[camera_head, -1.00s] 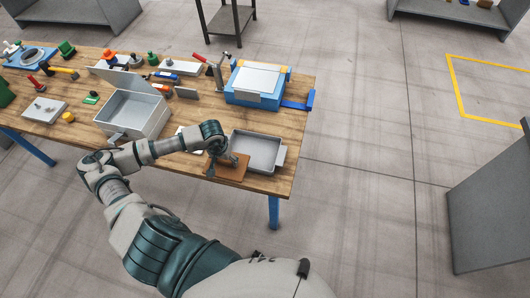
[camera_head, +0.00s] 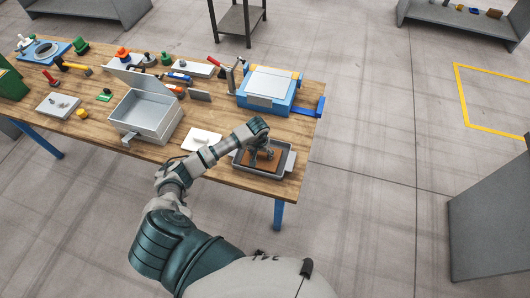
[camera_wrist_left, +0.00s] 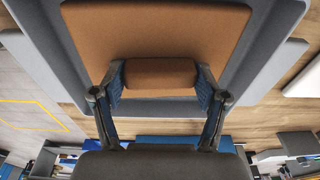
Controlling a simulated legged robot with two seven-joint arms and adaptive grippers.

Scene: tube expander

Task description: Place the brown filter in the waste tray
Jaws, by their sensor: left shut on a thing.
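The brown filter (camera_head: 262,161) is a flat brown plate with a raised brown handle block. It is over the grey waste tray (camera_head: 289,160), inside its outline in the head view. My left gripper (camera_head: 262,153) is shut on the handle block. The left wrist view shows the filter (camera_wrist_left: 155,25) with the two fingers of the left gripper (camera_wrist_left: 159,85) on either side of the block. Grey tray surfaces (camera_wrist_left: 285,30) show around the plate. I cannot tell whether the plate touches the tray floor. My right gripper is not in view.
A white flat piece (camera_head: 203,138) lies just left of the tray. An open grey metal box (camera_head: 147,118) stands farther left, and a blue and white machine (camera_head: 268,88) stands behind the tray. The wooden table's right edge (camera_head: 307,148) is close to the tray.

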